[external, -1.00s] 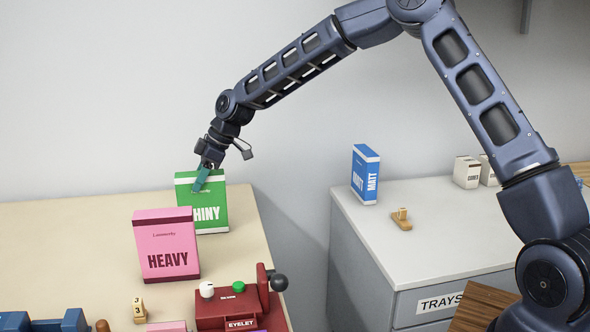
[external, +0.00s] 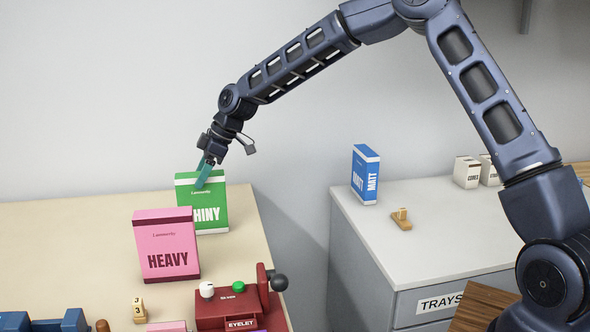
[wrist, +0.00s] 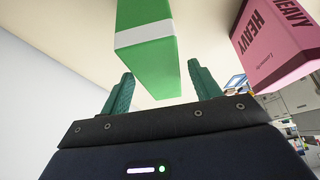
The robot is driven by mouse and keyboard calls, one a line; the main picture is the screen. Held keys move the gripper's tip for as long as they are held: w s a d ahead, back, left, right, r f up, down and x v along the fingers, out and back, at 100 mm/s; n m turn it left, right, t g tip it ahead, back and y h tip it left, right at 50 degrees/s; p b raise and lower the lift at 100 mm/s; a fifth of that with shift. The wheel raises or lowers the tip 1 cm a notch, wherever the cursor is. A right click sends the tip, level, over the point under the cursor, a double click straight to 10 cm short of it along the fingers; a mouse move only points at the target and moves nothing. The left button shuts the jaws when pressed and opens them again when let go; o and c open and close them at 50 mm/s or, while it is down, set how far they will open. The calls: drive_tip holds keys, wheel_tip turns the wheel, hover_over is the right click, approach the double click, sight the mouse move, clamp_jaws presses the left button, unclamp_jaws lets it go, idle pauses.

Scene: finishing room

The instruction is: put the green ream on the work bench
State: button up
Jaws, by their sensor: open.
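The green ream (external: 209,211), marked "SHINY" in part, stands upright on the wooden-topped bench (external: 70,228) near its back right corner. In the wrist view the green ream (wrist: 148,62) lies ahead of and between the two teal fingers, with a white band across it. My gripper (external: 204,174) is at the ream's top edge in the external view; its fingers (wrist: 160,88) are apart in the wrist view, and nothing is clamped between them. Contact between fingers and ream cannot be told.
A pink "HEAVY" ream (external: 166,247) stands just in front of the green one, also in the wrist view (wrist: 280,40). A red eyelet press (external: 240,303) sits at the bench's front right. A blue ream (external: 365,175) stands on the grey cabinet (external: 450,230) across a gap.

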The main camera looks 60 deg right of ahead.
drive_tip(key=v, duration=0.9)
drive_tip(key=shift+s+d+r, duration=0.1)
drive_tip(key=shift+s+r, duration=0.05)
drive_tip(key=shift+r, duration=0.2)
drive_tip(key=shift+s+r, duration=0.3)
drive_tip(key=shift+r, duration=0.15)
drive_tip(key=s+a+r+m+h, duration=0.1)
drive_tip(key=s+a+r, duration=0.25)
drive_tip(key=s, duration=0.55)
drive_tip(key=s+a+r+m+h, duration=0.1)
drive_tip(key=s+a+r+h, duration=0.1)
drive_tip(key=s+r, duration=0.5)
drive_tip(key=s+a+r+m+h, duration=0.1)
drive_tip(key=s+a+r+m, duration=0.15)
drive_tip(key=s, duration=0.85)
drive_tip(key=s+f+m, duration=0.1)
drive_tip(key=s+m, duration=0.3)
drive_tip(key=s, duration=2.5)
drive_tip(key=shift+f, duration=0.2)
drive_tip(key=shift+m, duration=0.25)
